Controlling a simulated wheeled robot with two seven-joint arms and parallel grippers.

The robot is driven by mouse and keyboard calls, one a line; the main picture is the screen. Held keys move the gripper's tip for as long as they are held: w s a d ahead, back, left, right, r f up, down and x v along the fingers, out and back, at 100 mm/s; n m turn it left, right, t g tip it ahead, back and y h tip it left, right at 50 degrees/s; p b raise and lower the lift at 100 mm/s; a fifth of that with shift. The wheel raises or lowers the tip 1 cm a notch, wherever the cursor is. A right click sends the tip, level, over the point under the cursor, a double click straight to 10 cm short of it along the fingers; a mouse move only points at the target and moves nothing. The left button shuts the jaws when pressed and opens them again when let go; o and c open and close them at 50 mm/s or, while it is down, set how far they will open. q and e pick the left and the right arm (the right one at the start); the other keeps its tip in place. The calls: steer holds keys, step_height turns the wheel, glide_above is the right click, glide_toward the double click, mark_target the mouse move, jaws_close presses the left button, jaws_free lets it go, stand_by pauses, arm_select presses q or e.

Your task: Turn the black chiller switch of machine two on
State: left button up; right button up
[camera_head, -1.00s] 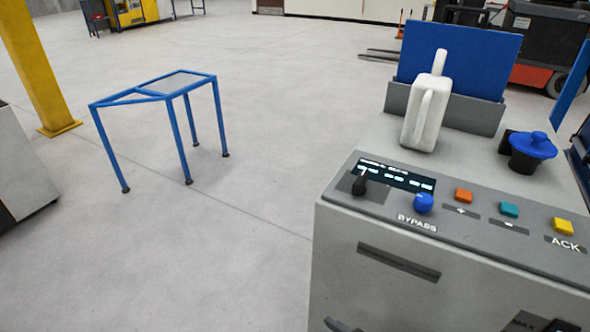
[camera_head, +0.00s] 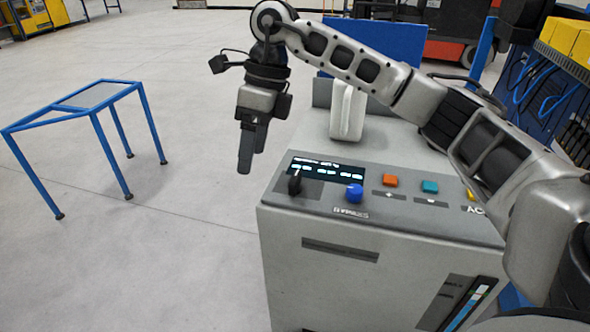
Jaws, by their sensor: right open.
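The black switch (camera_head: 295,183) stands at the left end of the control panel (camera_head: 400,218) on the grey machine, just below a lit display (camera_head: 327,169). My right arm reaches in from the right across the machine. My right gripper (camera_head: 252,163) points down, open and empty, to the left of the display and up from the black switch, apart from it. My left gripper is not in view.
A blue knob (camera_head: 354,192) sits right of the switch, then orange (camera_head: 390,180) and teal (camera_head: 430,186) buttons. A white jug (camera_head: 347,112) stands behind the panel. A blue frame table (camera_head: 88,97) stands on open floor at left.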

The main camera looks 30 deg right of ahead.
mark_target(295, 177)
steer(key=d+r+m+h, duration=0.1)
steer(key=d+r+h, duration=0.2)
steer(key=d+r, duration=0.35)
arm_select(q)
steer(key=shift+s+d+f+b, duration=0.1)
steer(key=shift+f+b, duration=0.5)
steer(key=shift+b, duration=0.6)
arm_select(e)
steer(key=shift+t, duration=0.3)
steer(key=f, duration=0.5)
steer(key=d+f, duration=0.1)
steer(key=f, duration=0.5)
steer(key=d+f, duration=0.1)
steer(key=f, duration=0.4)
steer(key=shift+w+f, duration=0.2)
steer(key=shift+f, duration=0.15)
steer(key=c, duration=1)
